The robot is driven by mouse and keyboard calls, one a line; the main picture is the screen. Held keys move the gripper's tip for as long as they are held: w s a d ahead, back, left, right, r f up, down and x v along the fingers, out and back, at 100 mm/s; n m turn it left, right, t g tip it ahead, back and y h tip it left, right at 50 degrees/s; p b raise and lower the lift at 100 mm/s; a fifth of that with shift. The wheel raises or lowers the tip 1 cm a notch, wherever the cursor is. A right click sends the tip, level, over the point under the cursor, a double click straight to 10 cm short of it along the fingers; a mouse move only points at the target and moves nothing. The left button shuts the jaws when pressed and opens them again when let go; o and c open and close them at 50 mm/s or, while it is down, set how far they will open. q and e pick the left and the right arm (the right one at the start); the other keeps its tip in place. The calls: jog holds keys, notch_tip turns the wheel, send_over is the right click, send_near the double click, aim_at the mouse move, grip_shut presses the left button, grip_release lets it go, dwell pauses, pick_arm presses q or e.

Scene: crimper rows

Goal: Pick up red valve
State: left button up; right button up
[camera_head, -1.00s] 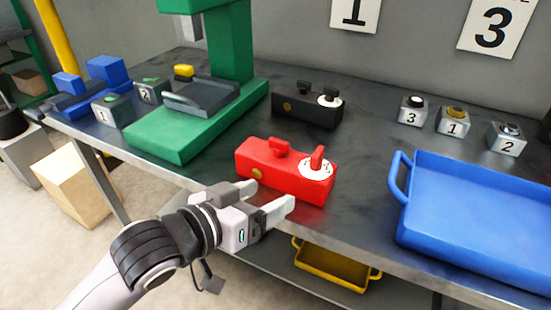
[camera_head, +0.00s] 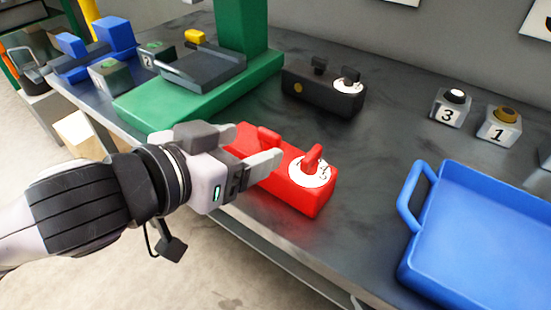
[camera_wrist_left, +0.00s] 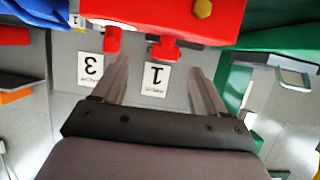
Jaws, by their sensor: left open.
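The red valve (camera_head: 305,192) is a red block with a small red lever and a red knob on a white dial on its top. It sits on the grey metal table near the front edge. My left gripper (camera_head: 252,146) is open at its left end, with the fingers reaching over its top and hiding part of it. In the left wrist view the red valve (camera_wrist_left: 180,14) fills the top edge, and its small lever shows between the open fingers (camera_wrist_left: 160,68). Nothing is held. Whether a finger touches it I cannot tell. My right gripper is not in view.
A black valve (camera_head: 322,90) stands behind the red one. A green press (camera_head: 190,107) stands behind my gripper, and a blue tray (camera_head: 480,240) lies on the right. Small numbered blocks (camera_head: 450,108) stand at the back right. Bare table lies between the red valve and the tray.

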aim_at(269, 132)
pick_arm(q)
jog(key=shift+w+a+x, duration=0.1)
jog(key=shift+w+x, duration=0.05)
jog(key=shift+x, duration=1.55)
jog(key=shift+w+a+x, duration=0.15)
jog(key=shift+x, duration=1.6)
jog(key=shift+r, duration=0.2)
grip_shut()
jog(key=shift+r, duration=0.2)
